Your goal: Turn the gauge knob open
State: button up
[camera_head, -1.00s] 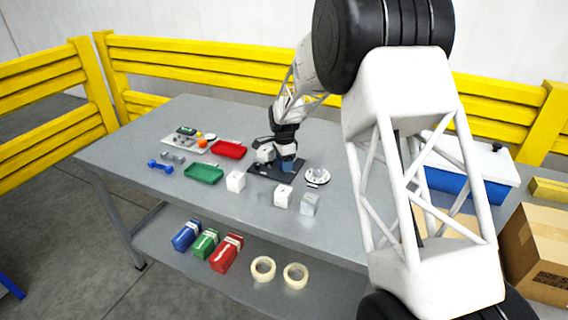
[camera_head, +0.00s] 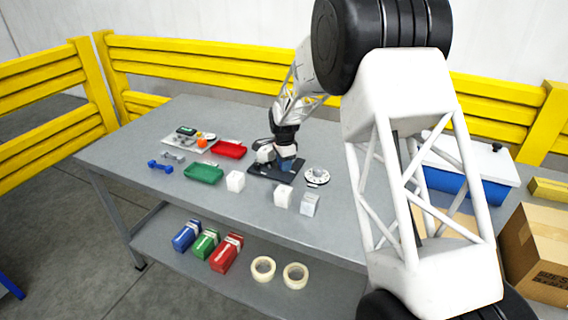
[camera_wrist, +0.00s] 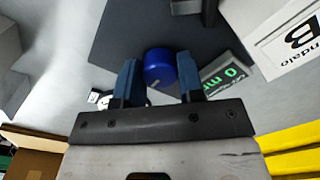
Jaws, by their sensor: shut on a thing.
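The gauge knob (camera_wrist: 158,68) is a blue cylinder with a pale mark on its face, on a dark base plate (camera_wrist: 118,40). In the wrist view it sits between the two blue-grey fingers of my gripper (camera_wrist: 159,76), which is shut on it. A gauge display (camera_wrist: 225,77) with green digits reading 0 and letters like "mm" lies just right of the knob. In the head view my gripper (camera_head: 286,161) is down at the dark plate (camera_head: 262,172); the knob itself is hard to make out there.
White cubes (camera_head: 235,181) stand in front of the plate, and a round white disc part (camera_head: 317,177) lies to its right. Green (camera_head: 204,174) and red (camera_head: 229,149) trays lie to the left. A blue bin with a white lid (camera_head: 466,185) stands at the right.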

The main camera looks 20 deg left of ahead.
jog(key=n, duration=0.3)
jog(key=shift+n, duration=0.4)
jog(key=n, duration=1)
jog(key=shift+n, duration=2)
jog(key=o, duration=0.9)
